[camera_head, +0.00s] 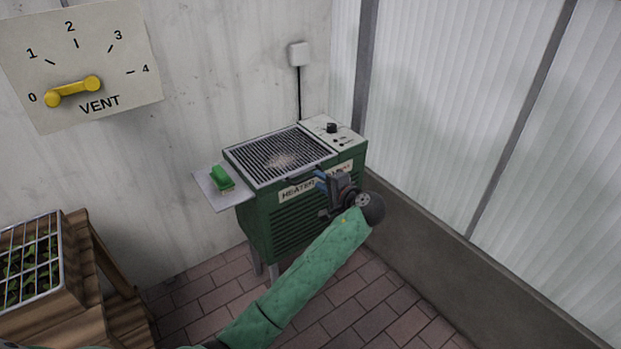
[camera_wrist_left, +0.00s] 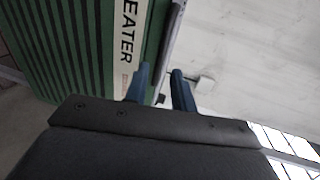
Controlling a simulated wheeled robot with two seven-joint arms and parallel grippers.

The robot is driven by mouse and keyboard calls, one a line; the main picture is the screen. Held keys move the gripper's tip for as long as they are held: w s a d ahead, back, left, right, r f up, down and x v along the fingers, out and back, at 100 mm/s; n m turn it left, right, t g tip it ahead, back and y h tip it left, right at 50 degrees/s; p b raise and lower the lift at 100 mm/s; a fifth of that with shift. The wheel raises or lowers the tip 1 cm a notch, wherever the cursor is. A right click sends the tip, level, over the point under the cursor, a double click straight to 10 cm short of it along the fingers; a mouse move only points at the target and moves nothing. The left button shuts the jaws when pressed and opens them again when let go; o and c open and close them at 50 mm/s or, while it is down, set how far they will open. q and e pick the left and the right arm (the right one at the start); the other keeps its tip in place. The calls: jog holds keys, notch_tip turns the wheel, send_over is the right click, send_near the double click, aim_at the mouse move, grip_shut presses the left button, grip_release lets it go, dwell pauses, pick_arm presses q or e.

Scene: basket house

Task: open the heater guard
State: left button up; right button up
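The green heater (camera_head: 262,222) stands against the wall, and its guard (camera_head: 262,150), a dark slatted grille in a light frame, lies flat on top. A dark handle (camera_head: 298,180) sticks out at the guard's front edge. My left gripper (camera_head: 319,177) is at the heater's front, close to the right end of the handle. In the left wrist view its two blue fingers (camera_wrist_left: 162,84) are apart, on either side of the heater's top front edge. I cannot tell whether they touch the handle. The heater (camera_wrist_left: 75,45) fills the upper left there. My right gripper is not in view.
A control panel with a dark knob (camera_head: 331,128) is right of the guard. A green brush-like block (camera_head: 222,178) lies on a side shelf (camera_head: 208,193). A wooden bench (camera_head: 95,270) with a seedling tray stands lower left. A low wall (camera_head: 440,250) bounds the right.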

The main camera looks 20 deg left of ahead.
aim_at(313, 177)
pick_arm(q)
jog(key=shift+x, duration=2.4)
jog(key=shift+f, duration=0.1)
grip_shut()
